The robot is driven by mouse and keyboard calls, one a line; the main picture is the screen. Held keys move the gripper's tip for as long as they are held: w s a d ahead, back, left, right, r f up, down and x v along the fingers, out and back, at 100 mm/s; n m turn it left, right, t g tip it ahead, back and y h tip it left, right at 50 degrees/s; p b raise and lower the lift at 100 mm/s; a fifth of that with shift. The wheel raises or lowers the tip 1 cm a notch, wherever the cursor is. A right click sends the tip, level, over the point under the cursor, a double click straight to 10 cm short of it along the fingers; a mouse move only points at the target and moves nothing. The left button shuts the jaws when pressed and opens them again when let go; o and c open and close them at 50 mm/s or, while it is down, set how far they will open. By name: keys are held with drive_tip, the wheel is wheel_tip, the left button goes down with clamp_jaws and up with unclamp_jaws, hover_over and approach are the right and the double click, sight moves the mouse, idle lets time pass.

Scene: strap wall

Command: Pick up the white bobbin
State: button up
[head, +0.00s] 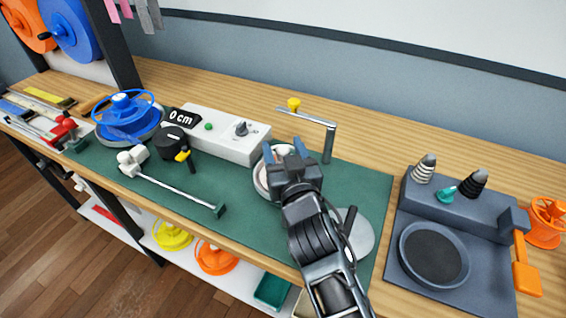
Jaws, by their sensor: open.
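My gripper (284,152) is in the middle of the green mat with its blue-tipped fingers apart. A pale round piece (261,182) lies below and just left of the fingers, largely hidden by them. It may be the white bobbin, but I cannot tell for sure. I cannot tell whether the fingers touch it. A white-and-dark banded cone (424,168) stands on the grey unit at the right, well away from my gripper.
A bent metal post (329,143) with a yellow knob stands just behind my gripper. A white control box (228,142) and a blue reel (128,118) are at the left. A grey disc (358,236) lies beside my arm. A grey unit (400,262) with a round dark plate is at the right.

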drive_tip(key=shift+w+a, duration=0.1)
drive_tip(key=shift+w, duration=0.1)
drive_tip(key=shift+c, duration=0.4)
clamp_jaws()
